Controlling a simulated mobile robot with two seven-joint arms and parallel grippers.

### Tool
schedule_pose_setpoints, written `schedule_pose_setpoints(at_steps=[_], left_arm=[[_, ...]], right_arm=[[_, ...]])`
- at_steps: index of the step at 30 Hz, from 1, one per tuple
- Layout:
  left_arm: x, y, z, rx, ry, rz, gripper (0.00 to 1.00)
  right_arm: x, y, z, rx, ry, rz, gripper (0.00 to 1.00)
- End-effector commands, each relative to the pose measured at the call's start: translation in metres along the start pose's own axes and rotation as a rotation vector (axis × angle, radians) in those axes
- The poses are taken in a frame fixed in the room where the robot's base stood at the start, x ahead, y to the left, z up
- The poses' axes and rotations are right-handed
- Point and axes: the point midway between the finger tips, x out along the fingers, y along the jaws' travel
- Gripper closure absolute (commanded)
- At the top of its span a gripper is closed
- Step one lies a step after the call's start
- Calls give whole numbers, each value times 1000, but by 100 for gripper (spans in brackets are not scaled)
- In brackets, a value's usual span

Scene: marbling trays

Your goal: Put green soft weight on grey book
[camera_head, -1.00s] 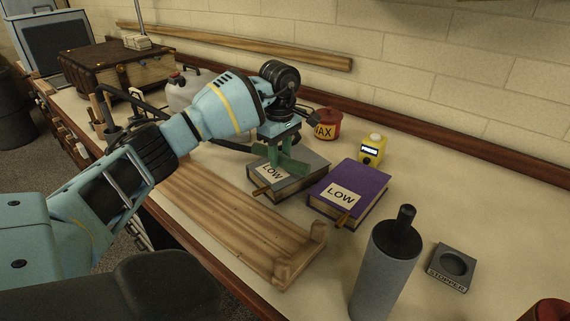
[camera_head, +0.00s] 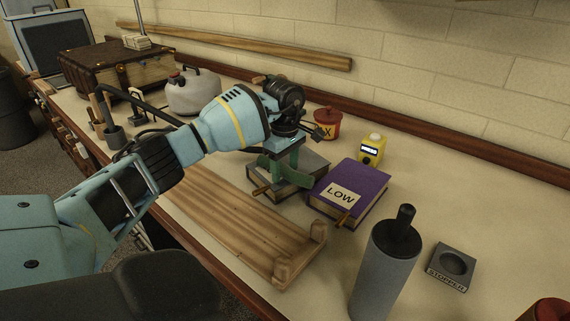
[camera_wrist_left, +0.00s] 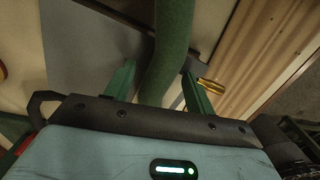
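The grey book (camera_head: 312,168) lies on the bench beside the purple book (camera_head: 357,184). My left gripper (camera_head: 282,165) is over the grey book, fingers pointing down. The green soft weight (camera_wrist_left: 172,45) runs as a curved band between its two fingers (camera_wrist_left: 158,78) in the left wrist view. The fingers stand apart, with a gap showing beside the weight. The grey book's cover (camera_wrist_left: 85,50) shows beyond and left of the weight. Green material hides the book's label in the head view. I cannot tell whether the weight rests on the cover. My right gripper is not in view.
A wooden rack (camera_head: 235,222) lies in front of the books. A yellow device (camera_head: 371,150) and red wax tin (camera_head: 327,120) stand behind. A grey cylinder (camera_head: 385,270) and stopper block (camera_head: 452,265) are to the right. A white jug (camera_head: 193,95) stands left behind my arm.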

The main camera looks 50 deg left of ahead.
Motion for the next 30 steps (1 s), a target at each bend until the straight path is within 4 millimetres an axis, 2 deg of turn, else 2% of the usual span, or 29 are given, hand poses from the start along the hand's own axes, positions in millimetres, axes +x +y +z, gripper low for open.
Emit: schedule_pose_setpoints(at_steps=[7,11,14,24,30], left_arm=[[-1,0,0,0,0,1,46],[-11,1,0,0,-1,4,46],[-25,1,0,0,-1,4,46],[-92,1,0,0,-1,3,46],[-116,1,0,0,-1,1,46]], right_arm=[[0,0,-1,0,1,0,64],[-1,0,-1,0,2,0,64],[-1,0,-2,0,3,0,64],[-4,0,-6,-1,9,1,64],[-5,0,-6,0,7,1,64]])
